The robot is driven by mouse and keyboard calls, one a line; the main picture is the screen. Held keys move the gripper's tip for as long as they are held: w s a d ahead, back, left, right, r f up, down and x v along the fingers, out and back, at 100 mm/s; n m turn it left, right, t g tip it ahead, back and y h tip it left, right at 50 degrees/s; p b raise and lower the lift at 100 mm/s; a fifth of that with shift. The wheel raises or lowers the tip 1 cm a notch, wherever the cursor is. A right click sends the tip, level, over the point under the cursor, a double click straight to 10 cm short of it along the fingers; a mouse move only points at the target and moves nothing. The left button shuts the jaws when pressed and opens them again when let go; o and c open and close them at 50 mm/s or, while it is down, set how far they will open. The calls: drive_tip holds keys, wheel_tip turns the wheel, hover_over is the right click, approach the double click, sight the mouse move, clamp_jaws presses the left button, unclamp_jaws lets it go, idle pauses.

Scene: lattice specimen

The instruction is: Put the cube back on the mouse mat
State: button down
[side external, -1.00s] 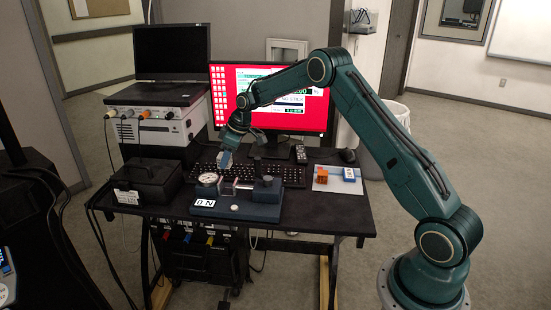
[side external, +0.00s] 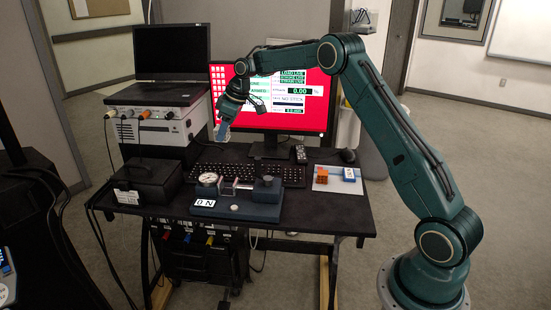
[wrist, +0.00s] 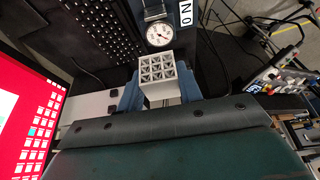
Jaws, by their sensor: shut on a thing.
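My gripper (side external: 221,133) is raised above the desk, in front of the left side of the monitor. In the wrist view its blue fingers (wrist: 160,88) are shut on a pale grey lattice cube (wrist: 158,67), one finger on each side. In the side view the cube is too small to make out clearly between the fingers. The mouse mat (side external: 325,187) lies at the right of the desk. An orange block (side external: 321,174) and a blue-and-white box (side external: 348,174) are on its back part; its front part is bare.
A dark blue test rig (side external: 235,208) with a round dial gauge (side external: 208,180) stands at the desk's front, below my gripper. Behind it are a keyboard (side external: 215,172) and a red-screened monitor (side external: 225,80). A remote (side external: 301,154) and mouse (side external: 346,156) lie behind the mat.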

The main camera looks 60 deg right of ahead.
drive_tip(key=shift+d, duration=0.15)
drive_tip(key=s+d+f+m+h, duration=0.1)
drive_tip(key=s+d+m, duration=0.2)
drive_tip(key=s+d, duration=0.6)
drive_tip(key=s+d+f+m+h, duration=0.1)
drive_tip(key=s+d+m, duration=0.25)
drive_tip(key=d, duration=0.95)
drive_tip(key=s+d+m+h, duration=0.25)
drive_tip(key=s+d, duration=0.45)
drive_tip(key=d, duration=0.4)
drive_tip(key=shift+y, duration=0.45)
wheel_tip(320, 180, down, 20)
drive_tip(key=shift+f, duration=0.25)
drive_tip(key=shift+f, duration=0.1)
drive_tip(key=c, duration=0.9)
unclamp_jaws()
drive_tip(key=shift+c, duration=0.2)
